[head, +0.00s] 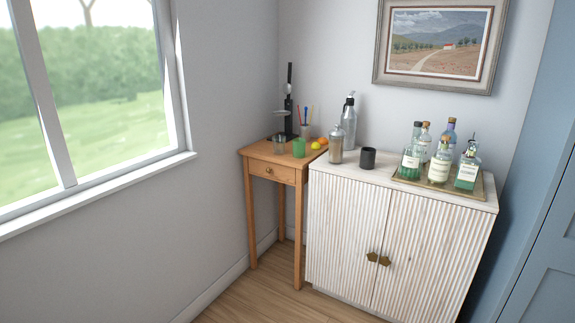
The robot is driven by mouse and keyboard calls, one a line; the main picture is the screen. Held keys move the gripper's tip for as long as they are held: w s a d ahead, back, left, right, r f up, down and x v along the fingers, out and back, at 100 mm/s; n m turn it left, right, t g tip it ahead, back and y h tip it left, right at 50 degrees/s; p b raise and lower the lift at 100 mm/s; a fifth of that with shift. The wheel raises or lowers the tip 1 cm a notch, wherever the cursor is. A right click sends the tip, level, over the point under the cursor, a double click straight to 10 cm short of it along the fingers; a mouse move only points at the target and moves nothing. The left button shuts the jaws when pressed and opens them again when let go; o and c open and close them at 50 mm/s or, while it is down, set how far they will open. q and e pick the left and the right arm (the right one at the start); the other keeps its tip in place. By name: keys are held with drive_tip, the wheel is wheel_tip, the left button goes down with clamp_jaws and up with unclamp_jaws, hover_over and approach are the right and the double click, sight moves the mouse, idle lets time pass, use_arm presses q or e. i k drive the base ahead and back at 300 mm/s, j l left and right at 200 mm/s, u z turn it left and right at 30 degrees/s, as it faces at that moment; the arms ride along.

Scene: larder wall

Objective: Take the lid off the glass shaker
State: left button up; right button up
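The glass shaker (336,148) stands upright on the left part of the white ribbed cabinet's top, near its left edge. Its lid (337,128) sits on top of it and looks silvery. It is small in view, so fine detail is hard to tell. A taller silver bottle with a dark top (348,118) stands close behind it, partly hidden by it. Neither of my grippers shows in the head view.
The white cabinet (350,220) also bears a black cup (368,158) right of the shaker and a tray (428,188) of several bottles. A wooden side table (262,153) on the left holds a green cup (299,148) and fruit (316,145). Floor in front is clear.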

sight(336, 145)
drive_tip(key=i+z, duration=0.1)
drive_tip(key=i, duration=0.8)
drive_tip(key=i+j, duration=0.15)
drive_tip(key=i, duration=0.8)
drive_tip(key=z, duration=0.05)
